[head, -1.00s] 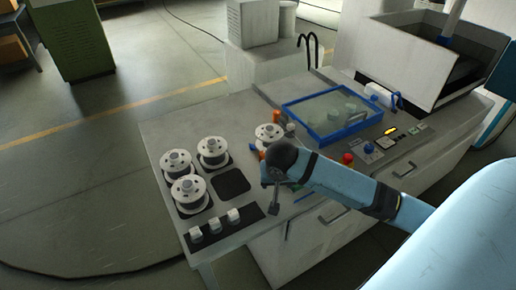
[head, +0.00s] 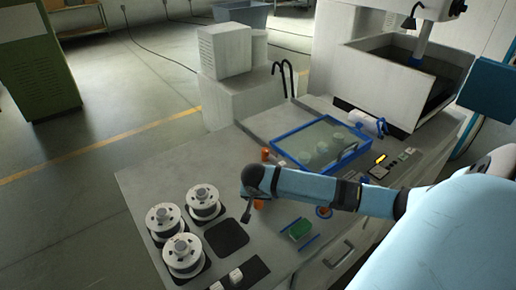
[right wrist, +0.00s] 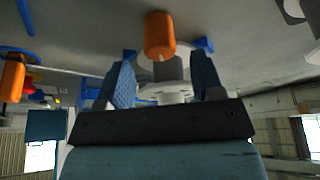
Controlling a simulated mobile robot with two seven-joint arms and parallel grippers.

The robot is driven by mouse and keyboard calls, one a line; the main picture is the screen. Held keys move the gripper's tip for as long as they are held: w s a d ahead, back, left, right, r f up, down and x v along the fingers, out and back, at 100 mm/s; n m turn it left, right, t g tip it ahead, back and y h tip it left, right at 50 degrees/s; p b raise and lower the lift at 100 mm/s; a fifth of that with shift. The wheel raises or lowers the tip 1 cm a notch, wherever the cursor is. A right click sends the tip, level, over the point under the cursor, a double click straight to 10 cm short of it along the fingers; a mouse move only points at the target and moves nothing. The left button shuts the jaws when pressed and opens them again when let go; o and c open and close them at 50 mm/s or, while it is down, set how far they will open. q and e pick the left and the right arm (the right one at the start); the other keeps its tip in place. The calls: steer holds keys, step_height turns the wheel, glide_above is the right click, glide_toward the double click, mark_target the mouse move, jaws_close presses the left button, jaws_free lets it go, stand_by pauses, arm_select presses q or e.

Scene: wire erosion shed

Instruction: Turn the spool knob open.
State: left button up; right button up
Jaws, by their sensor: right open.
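In the right wrist view an orange knob (right wrist: 160,36) stands just beyond my right gripper (right wrist: 163,80), roughly centred between its blue fingers. The fingers are apart. A white spool-like disc (right wrist: 165,92) shows between them; I cannot tell whether they touch it. A second orange knob (right wrist: 12,78) is at the left edge. In the head view my right gripper (head: 247,208) hangs over the bench, its fingers small and dark. An orange part (head: 259,204) shows beside it, and another (head: 265,155) behind the arm. My arm hides the bench there. My left gripper is out of view.
Several white wire spools (head: 203,202) stand at the bench's left, beside a dark square pad (head: 226,238). A blue-framed tray (head: 322,145) lies behind my right arm. A green block (head: 300,229) is in front. A large open box (head: 408,85) stands at the back right.

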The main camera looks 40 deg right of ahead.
steer(key=shift+x, duration=2.2)
steer(key=shift+c, duration=0.2)
steer(key=c, duration=0.9)
